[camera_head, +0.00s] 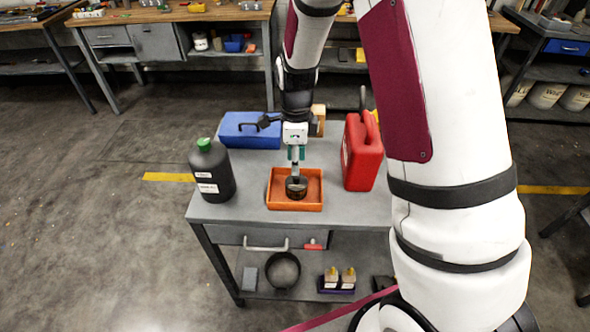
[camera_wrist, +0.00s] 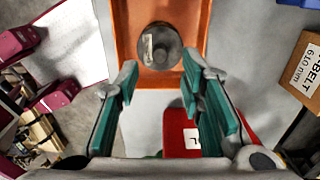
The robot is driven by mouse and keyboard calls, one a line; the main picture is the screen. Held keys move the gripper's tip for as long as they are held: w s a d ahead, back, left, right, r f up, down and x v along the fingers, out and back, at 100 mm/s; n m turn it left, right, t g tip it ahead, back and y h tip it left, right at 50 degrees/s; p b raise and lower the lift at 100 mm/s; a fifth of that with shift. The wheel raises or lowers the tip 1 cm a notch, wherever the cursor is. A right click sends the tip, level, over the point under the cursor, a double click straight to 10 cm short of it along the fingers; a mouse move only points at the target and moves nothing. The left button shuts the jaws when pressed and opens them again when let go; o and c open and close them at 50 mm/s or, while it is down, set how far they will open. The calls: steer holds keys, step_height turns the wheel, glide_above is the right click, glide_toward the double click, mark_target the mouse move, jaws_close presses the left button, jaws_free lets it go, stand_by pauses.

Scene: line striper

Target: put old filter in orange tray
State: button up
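The old filter (camera_head: 296,188), a dark short cylinder, is in the orange tray (camera_head: 318,203) on the grey cart top. In the wrist view the filter (camera_wrist: 162,47) shows its round grey end with a pale label, inside the tray (camera_wrist: 126,38) and apart from its walls. My gripper (camera_head: 296,160) is over the tray, directly above the filter. In the wrist view my gripper (camera_wrist: 160,76) has its teal-padded fingers spread, with clear gaps between them and the filter. Nothing is held. The filter's underside is hidden.
A black bottle with a green cap (camera_head: 212,172) stands left of the tray, a red can (camera_head: 361,153) right of it, and a blue box (camera_head: 248,131) behind. A cardboard box (camera_wrist: 306,68) shows in the wrist view.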

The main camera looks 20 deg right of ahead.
steer(key=s+r+n+t, duration=0.1)
steer(key=s+r+n, duration=0.1)
steer(key=r, duration=0.5)
steer(key=s+r+n, duration=0.1)
steer(key=r+n, duration=0.2)
steer(key=r, duration=0.4)
steer(key=s+r+n+t, duration=0.2)
steer(key=s+r+n, duration=0.4)
steer(key=s+n, duration=0.2)
steer(key=s+r+n+t, duration=0.2)
steer(key=s+r+n, duration=0.4)
steer(key=s+n, duration=0.3)
steer(key=shift+s+r+n+t+b, duration=0.25)
steer(key=shift+s+n+t+b, duration=0.1)
steer(key=shift+s, duration=0.85)
